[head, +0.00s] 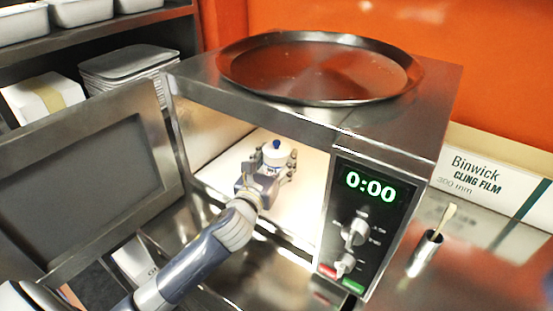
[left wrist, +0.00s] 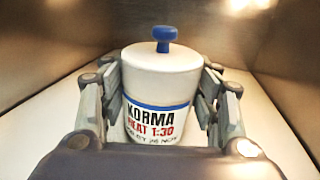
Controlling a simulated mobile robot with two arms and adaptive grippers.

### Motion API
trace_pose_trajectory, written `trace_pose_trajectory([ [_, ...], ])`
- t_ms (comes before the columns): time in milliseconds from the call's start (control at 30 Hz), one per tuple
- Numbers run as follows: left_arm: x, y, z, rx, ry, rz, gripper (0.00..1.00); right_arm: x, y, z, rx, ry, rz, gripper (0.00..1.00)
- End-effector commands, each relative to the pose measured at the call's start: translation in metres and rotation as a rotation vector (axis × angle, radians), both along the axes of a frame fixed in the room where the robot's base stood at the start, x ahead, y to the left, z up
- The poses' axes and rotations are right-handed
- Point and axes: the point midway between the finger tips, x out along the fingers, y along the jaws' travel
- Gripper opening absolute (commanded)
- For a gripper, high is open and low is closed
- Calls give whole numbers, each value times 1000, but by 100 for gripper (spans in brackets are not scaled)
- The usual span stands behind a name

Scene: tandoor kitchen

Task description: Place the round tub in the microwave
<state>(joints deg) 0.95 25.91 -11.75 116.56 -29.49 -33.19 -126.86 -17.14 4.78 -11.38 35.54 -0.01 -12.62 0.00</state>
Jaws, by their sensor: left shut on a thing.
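The round tub (head: 276,155) is white with a blue knob on its lid. In the left wrist view the tub (left wrist: 162,85) stands upright and its label reads "KORMA HEAT 1:30". My left gripper (head: 268,172) reaches through the open front of the microwave (head: 372,150) and is shut on the tub, inside the lit cavity. In the left wrist view its fingers (left wrist: 160,112) press on both sides of the tub. The tub's base is hidden, so I cannot tell whether it touches the cavity floor. The microwave door (head: 85,175) stands open at the left. My right gripper is not in view.
A round metal tray (head: 320,68) lies on top of the microwave. A cling film box (head: 490,185) and a small metal cup (head: 425,254) with a utensil stand on the counter at the right.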

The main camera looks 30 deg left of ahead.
Motion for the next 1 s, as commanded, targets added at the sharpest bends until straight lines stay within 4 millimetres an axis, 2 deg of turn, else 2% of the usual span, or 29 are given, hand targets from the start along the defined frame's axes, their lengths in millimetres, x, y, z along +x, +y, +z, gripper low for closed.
trace_pose_trajectory([
  [333,0,0,-3,3,-2,1,25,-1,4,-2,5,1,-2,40],
  [367,0,1,-3,2,0,1,64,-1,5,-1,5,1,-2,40],
  [400,0,1,-3,2,0,1,73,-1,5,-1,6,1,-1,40],
  [433,0,1,-3,2,1,1,77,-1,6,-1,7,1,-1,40],
  [833,0,1,1,0,0,1,77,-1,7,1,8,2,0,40],
  [1000,-20,-1,-2,3,3,1,77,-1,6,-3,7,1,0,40],
])
